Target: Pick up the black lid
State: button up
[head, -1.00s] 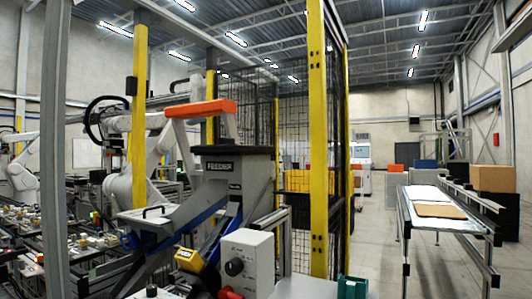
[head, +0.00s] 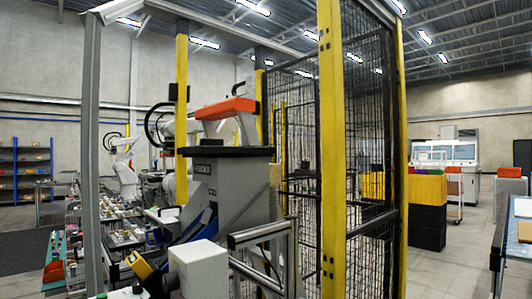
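I cannot make out a black lid for certain in the head view. A grey machine (head: 236,190) with a flat black top plate (head: 226,152) and an orange handle-like bar (head: 226,108) stands left of centre. I cannot tell whether the black plate is a lid. My gripper is not in view.
A yellow-posted mesh fence (head: 333,150) stands close in front, right of the machine. A white box (head: 198,266) is low in front. Black and yellow crates (head: 428,187) are stacked beyond the fence. A table edge (head: 500,245) shows at far right, with open floor before it.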

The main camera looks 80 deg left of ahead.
aim_at(228, 148)
jog(key=i, duration=2.35)
jog(key=u, duration=3.75)
jog(key=i, duration=1.1)
